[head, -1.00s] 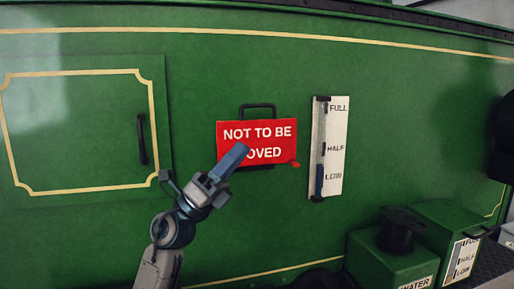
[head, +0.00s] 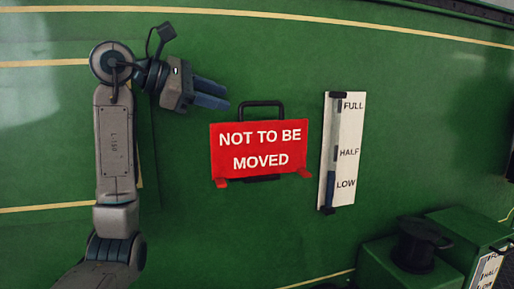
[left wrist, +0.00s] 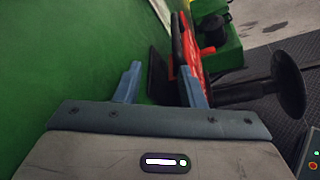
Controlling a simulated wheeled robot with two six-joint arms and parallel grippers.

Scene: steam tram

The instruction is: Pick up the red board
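The red board (head: 260,162) reads "NOT TO BE MOVED" and has a black handle (head: 262,104) on its top edge. It is upright against the green tram side in the head view. My left gripper (head: 224,95) is to the upper left of the board, with its fingers pointing right toward the handle. In the left wrist view the fingers (left wrist: 160,72) are apart with nothing gripped. The red board (left wrist: 188,42) shows edge-on there, beyond the right finger, with a dark part, seemingly the handle, between the fingertips. My right gripper is not in view.
A white level gauge (head: 343,150) marked FULL, HALF and LOW is right of the board. Green boxes (head: 385,268), one with a black cap (head: 415,243), stand at the lower right. A dark round-headed part (left wrist: 287,85) sticks out in the left wrist view.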

